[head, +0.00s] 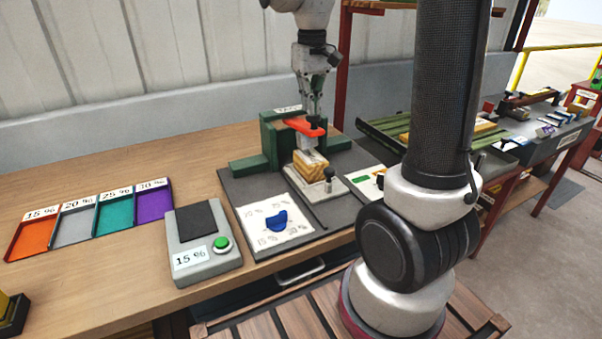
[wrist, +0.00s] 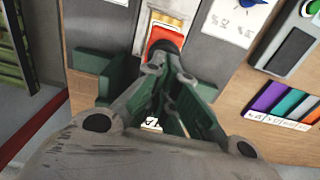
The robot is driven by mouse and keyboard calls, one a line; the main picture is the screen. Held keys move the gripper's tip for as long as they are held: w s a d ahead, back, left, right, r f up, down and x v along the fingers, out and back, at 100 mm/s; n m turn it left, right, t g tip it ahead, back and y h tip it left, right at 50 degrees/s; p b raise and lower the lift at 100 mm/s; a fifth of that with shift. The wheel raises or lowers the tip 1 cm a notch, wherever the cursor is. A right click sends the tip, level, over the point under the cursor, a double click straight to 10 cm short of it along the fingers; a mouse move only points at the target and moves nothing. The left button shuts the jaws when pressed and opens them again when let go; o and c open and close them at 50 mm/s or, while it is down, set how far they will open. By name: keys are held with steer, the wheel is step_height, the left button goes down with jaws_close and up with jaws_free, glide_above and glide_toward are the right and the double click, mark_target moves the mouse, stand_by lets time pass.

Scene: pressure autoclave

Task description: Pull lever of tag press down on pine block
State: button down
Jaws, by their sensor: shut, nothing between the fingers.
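The green tag press (head: 274,138) stands at the back of a dark grey mat on the workbench. Its orange-red lever (head: 303,125) sticks out forward over the pine block (head: 311,166). The block sits on a pale plate (head: 330,188) with a black-topped knob. My gripper (head: 317,112) points down, shut and empty, with its tips at or just above the lever; I cannot tell whether they touch. In the wrist view, my gripper (wrist: 167,52) lies in front of the lever (wrist: 163,36), and part of the pine block (wrist: 163,19) shows beyond it.
A white sheet with a blue piece (head: 276,221) lies at the mat's front. A grey box with a green button (head: 221,242) stands to its left. Coloured trays (head: 113,211) are farther left. A green rack (head: 395,130) is at right. The wall is close behind the press.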

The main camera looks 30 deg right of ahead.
steer(key=shift+f, duration=1.2)
steer(key=shift+r, duration=4.55)
steer(key=shift+w, duration=0.1)
steer(key=s+f, duration=0.2)
steer(key=f, duration=0.1)
steer(key=shift+s, duration=0.1)
steer(key=s+d+t, duration=0.1)
steer(key=s+t, duration=0.3)
steer(key=s, duration=1.4)
steer(key=shift+s+d+f, duration=0.2)
steer(key=shift+s+f, duration=0.1)
steer(key=shift+s, duration=0.05)
